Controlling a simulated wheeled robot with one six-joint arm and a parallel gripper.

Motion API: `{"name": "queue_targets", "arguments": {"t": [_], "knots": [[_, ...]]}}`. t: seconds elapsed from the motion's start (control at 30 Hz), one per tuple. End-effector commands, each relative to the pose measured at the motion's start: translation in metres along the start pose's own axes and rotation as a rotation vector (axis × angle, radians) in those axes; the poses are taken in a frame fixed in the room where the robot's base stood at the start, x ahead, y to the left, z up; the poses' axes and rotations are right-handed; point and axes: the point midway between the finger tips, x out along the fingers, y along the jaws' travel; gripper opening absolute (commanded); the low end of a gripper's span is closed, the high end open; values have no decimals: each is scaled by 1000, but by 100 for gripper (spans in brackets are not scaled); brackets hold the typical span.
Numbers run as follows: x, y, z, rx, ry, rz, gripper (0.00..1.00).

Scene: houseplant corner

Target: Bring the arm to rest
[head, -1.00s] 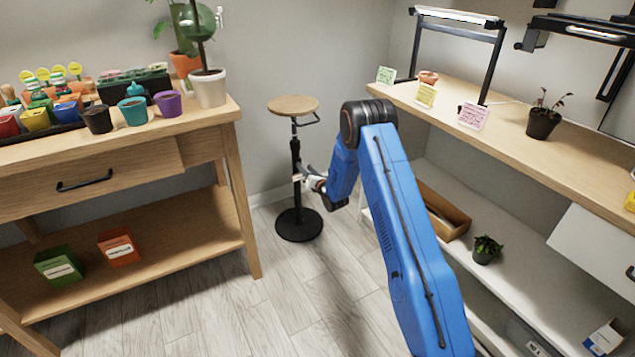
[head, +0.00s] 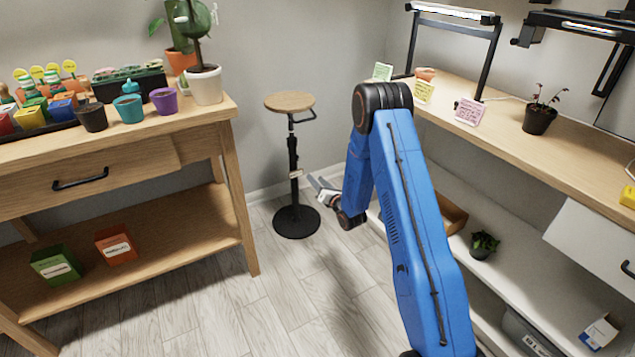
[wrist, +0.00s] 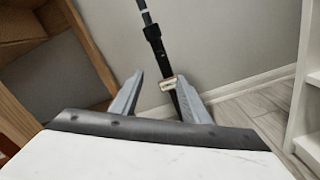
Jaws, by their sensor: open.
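My gripper (head: 318,186) is small in the head view, at the end of my blue arm, over the floor between the wooden bench and the shelf unit. In the wrist view my gripper (wrist: 160,100) has its two grey fingers spread apart with nothing between them. The black post of a stool (head: 290,102) shows beyond the fingers in the wrist view (wrist: 158,50). In the head view the gripper is just right of that post; I cannot tell the exact gap.
The wooden bench (head: 205,120) with pots stands at left. The shelf unit (head: 570,145) stands at right, carrying a small plant in a black pot (head: 538,121) and note cards. Grey floor (head: 290,290) is clear in the middle. The wall is behind the stool.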

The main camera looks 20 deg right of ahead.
Motion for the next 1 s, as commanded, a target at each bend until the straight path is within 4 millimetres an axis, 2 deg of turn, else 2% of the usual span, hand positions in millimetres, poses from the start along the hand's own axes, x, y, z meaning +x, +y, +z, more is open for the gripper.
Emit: {"name": "queue_targets", "arguments": {"t": [0.23,0.37,0.67,1.0], "knots": [[0,1,2,6,1,-2,42],[1,8,17,50,15,-21,42],[-10,37,79,297,80,-139,42],[-49,72,142,611,114,-308,42]]}}
